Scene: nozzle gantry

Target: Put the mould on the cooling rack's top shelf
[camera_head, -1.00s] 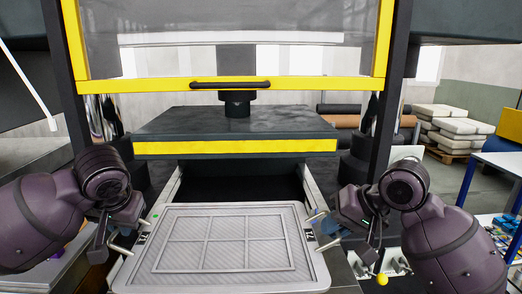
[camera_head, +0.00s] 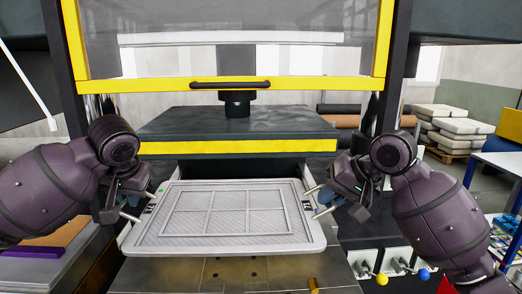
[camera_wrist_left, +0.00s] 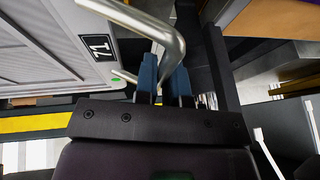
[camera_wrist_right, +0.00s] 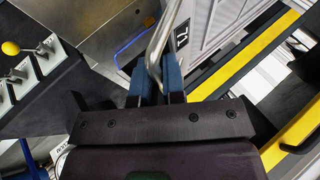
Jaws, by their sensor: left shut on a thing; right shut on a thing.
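The mould (camera_head: 212,244) is a pale grey framed plate with a ribbed panel, in the middle of the head view. It is in front of the press opening, tipped a little down to the left. My left gripper (camera_head: 124,206) is shut on its left metal bar handle, also visible in the left wrist view (camera_wrist_left: 172,45) beside a label reading 71. My right gripper (camera_head: 331,202) is shut on the right handle, which shows in the right wrist view (camera_wrist_right: 155,45). I cannot make out the cooling rack with certainty in any view.
The press platen (camera_head: 235,121) with its yellow edge is behind the mould, under a yellow-framed guard (camera_head: 175,85). A metal bed with holes (camera_head: 190,274) lies below. Levers with yellow (camera_head: 382,279) and blue (camera_head: 424,274) knobs are at front right. A blue-edged table (camera_head: 500,162) stands right.

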